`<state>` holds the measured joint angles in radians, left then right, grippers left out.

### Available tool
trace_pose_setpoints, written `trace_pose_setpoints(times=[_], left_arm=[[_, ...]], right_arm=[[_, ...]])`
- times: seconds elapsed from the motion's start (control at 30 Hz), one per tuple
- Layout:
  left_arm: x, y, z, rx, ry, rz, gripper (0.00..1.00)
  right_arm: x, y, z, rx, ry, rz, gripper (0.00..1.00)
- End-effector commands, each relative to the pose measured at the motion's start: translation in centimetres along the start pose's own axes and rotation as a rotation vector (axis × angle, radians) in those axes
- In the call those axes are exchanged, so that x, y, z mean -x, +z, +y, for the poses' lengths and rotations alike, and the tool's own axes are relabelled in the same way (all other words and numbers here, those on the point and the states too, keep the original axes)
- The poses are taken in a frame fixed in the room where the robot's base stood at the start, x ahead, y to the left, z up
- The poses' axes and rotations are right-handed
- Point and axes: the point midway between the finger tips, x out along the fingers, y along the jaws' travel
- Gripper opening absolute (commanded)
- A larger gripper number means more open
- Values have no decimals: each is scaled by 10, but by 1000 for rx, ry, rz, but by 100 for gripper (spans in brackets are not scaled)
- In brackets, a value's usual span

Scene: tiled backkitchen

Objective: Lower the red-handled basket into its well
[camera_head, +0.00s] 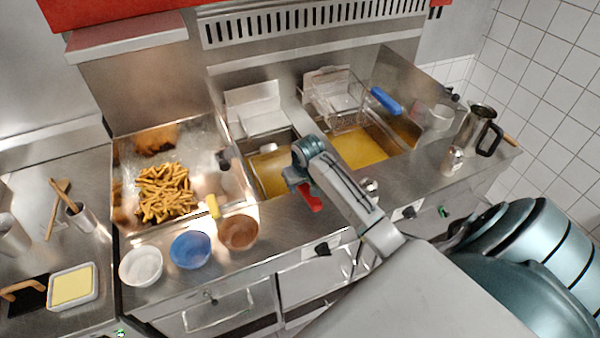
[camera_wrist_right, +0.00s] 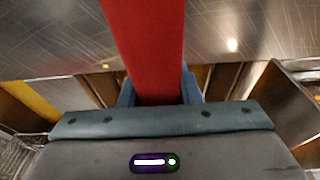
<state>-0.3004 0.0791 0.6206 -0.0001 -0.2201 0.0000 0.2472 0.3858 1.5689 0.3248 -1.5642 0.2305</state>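My right gripper (camera_head: 303,172) is at the left fryer well, above its front edge. In the right wrist view its blue fingers (camera_wrist_right: 158,90) are closed against both sides of the red handle (camera_wrist_right: 145,40). The handle's red end (camera_head: 312,199) sticks out below the gripper in the head view. The mesh of the red-handled basket cannot be made out; my gripper and arm hide part of that area. The left well (camera_head: 270,180) shows yellow oil. My left gripper is not in view.
A blue-handled wire basket (camera_head: 336,112) sits raised at the back of the right well (camera_head: 362,150). A tray of fries (camera_head: 168,193) lies to the left. White, blue (camera_head: 190,250) and brown bowls line the front edge. A steel jug (camera_head: 478,128) stands at right.

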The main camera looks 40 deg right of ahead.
Motion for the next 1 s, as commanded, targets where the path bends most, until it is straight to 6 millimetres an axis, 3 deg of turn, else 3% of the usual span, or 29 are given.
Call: trace_pose_setpoints(times=[0.03,0.1,0.47,1.0], left_arm=[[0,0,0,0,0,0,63],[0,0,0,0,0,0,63],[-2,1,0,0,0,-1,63],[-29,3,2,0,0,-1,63]], right_arm=[[1,-1,0,0,0,2,40],[0,0,0,0,0,1,54],[3,0,0,0,0,-1,54],[96,-1,0,1,1,4,54]])
